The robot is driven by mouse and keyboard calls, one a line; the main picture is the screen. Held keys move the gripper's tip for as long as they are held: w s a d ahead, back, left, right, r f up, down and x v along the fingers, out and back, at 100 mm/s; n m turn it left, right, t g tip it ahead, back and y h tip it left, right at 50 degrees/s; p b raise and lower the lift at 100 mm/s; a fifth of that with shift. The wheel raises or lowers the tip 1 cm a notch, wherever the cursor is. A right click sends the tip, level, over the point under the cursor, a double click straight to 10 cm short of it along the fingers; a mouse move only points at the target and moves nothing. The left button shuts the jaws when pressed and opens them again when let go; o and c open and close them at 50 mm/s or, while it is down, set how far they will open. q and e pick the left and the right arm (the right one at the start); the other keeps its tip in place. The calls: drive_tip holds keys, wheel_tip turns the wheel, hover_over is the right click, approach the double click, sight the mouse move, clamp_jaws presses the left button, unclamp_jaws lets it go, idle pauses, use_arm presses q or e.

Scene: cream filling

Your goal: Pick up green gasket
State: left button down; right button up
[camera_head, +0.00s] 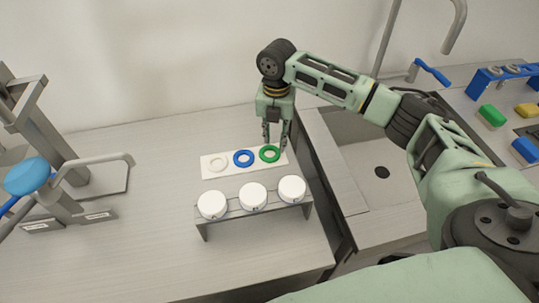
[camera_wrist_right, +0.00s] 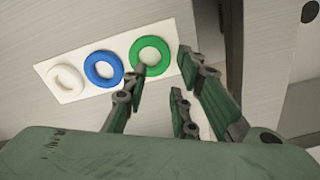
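The green gasket (camera_head: 269,154) is a ring lying at the right end of a white board (camera_head: 208,174), beside the blue gasket (camera_head: 243,158) and the white gasket (camera_head: 217,164). My right gripper (camera_head: 275,142) points down just above and behind the green gasket. The right wrist view shows the green gasket (camera_wrist_right: 150,56) just beyond my right gripper's fingertips (camera_wrist_right: 163,76). The fingers are spread apart and hold nothing. One fingertip overlaps the ring's lower edge in that view; whether it touches I cannot tell. My left gripper is not in view.
A low metal rack (camera_head: 232,209) with three white round caps stands in front of the board. A sink (camera_head: 360,165) is to the right. A metal device with a blue knob (camera_head: 27,177) is at the left. The counter between is clear.

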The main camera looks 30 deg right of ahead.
sight(276, 153)
wheel_tip(276, 153, down, 6)
drive_tip(key=shift+s+d+p, duration=0.1)
drive_tip(key=shift+d+p, duration=0.05)
drive_tip(key=shift+p, duration=0.55)
drive_tip(key=shift+c, duration=0.6)
clamp_jaws()
